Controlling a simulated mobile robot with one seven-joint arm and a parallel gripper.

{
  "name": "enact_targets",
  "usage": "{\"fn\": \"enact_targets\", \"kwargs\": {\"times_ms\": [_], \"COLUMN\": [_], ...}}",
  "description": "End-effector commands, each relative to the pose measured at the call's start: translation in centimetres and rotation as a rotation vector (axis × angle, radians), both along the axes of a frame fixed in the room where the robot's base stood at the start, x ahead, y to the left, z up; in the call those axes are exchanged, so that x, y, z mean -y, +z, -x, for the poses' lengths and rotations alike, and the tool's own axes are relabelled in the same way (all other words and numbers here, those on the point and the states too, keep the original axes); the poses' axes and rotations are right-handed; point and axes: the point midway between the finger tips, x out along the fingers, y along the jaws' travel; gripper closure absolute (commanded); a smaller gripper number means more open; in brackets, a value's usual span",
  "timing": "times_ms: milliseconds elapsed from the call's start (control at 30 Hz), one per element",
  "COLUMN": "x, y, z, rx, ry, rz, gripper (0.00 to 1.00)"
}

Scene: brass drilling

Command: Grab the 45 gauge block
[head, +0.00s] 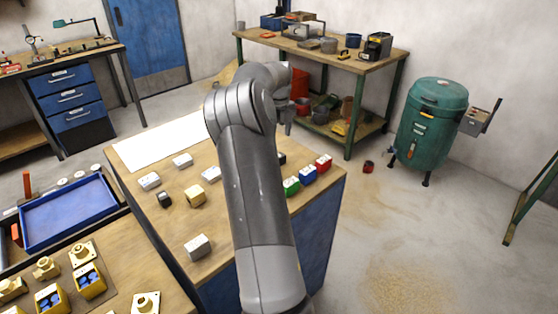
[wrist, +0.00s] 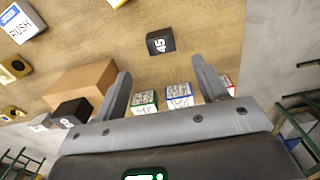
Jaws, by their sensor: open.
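The 45 gauge block (wrist: 160,42) is a small black block with a white "45" on it. In the wrist view it lies on the wooden table top, beyond my fingertips and roughly in line with the gap between them. My gripper (wrist: 163,82) is open, with nothing between its fingers. In the head view a dark block (head: 282,158) shows beside my arm, partly hidden; its label cannot be read there. A second black block (wrist: 72,110) with an unclear white marking lies at the left in the wrist view.
Green (wrist: 145,103), blue (wrist: 179,97) and red-edged boxes stand near my fingers. A brown block (wrist: 82,84) is left of them. A white "RUSH" box (wrist: 20,22) is at the upper left. The wood around the 45 block is clear.

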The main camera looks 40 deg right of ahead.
Motion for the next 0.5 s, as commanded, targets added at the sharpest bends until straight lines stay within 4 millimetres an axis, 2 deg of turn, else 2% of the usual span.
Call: {"fn": "enact_targets", "kwargs": {"times_ms": [200, 500], "x": [-0.1, 0.0], "y": [-3.6, -5.8], "z": [0.1, 0.1], "rx": [-0.003, -0.003], "ry": [0.000, 0.002], "rz": [-0.003, -0.002], "gripper": [0.34, 0.34]}}
